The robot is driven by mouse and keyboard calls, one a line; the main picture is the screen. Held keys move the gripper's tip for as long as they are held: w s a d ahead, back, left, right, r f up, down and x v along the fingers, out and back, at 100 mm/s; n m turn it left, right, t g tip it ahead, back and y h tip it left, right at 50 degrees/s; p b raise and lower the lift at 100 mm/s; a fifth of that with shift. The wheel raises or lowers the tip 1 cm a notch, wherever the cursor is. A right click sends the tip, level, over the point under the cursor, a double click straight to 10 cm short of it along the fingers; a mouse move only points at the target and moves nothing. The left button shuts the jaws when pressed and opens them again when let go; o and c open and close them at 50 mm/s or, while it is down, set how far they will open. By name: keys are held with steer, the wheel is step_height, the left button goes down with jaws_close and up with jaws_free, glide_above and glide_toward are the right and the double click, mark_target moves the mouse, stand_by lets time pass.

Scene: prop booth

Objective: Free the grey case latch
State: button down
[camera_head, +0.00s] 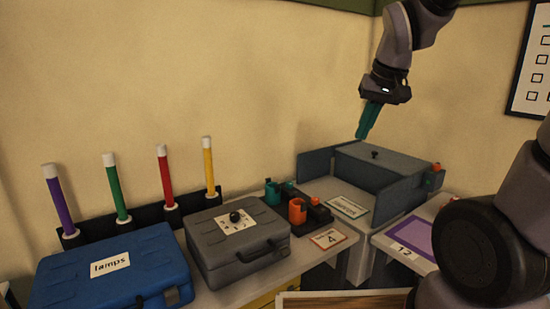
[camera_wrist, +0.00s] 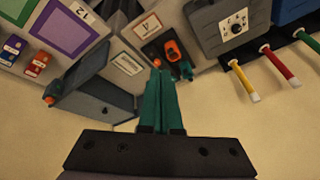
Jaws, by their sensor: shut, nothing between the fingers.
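The grey case (camera_head: 214,255) sits shut on the bench, left of centre, with a dark handle (camera_head: 262,252) at its front. A white label with a black round knob (camera_head: 235,217) is on its lid. The case (camera_wrist: 208,38) and its knob (camera_wrist: 236,29) also show at the top of the wrist view. I cannot clearly make out a separate latch. My gripper (camera_head: 362,137), with teal fingers, is raised at the upper right, well apart from the case. Its fingers (camera_wrist: 157,72) are together and empty in the wrist view.
A blue case (camera_head: 70,280) stands left of the grey case. Colored sticks (camera_head: 167,178) stand upright in a black rack behind. A grey box with side panels (camera_head: 390,170) lies below my gripper.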

steer(key=s+d+r+m+t, duration=0.2)
steer(key=s+d+r+m, duration=0.1)
steer(key=s+r, duration=0.4)
steer(key=shift+s+d+r+t, duration=0.15)
steer(key=shift+s+d+t, duration=0.25)
steer(key=shift+d, duration=0.3)
steer(key=w+a+f+n+g, duration=0.6)
steer(key=w+a+f, duration=0.6)
steer(key=w, duration=0.1)
steer(key=a+f+n+g+h, duration=0.1)
steer(key=a+f+n, duration=0.1)
steer(key=a+f, duration=0.4)
steer(key=a+f+n+g+h, duration=0.1)
steer(key=a+f, duration=0.5)
steer(key=f, duration=0.7)
steer(key=shift+w+n+g, duration=0.25)
steer(key=shift+n+g, duration=0.15)
steer(key=shift+n, duration=0.5)
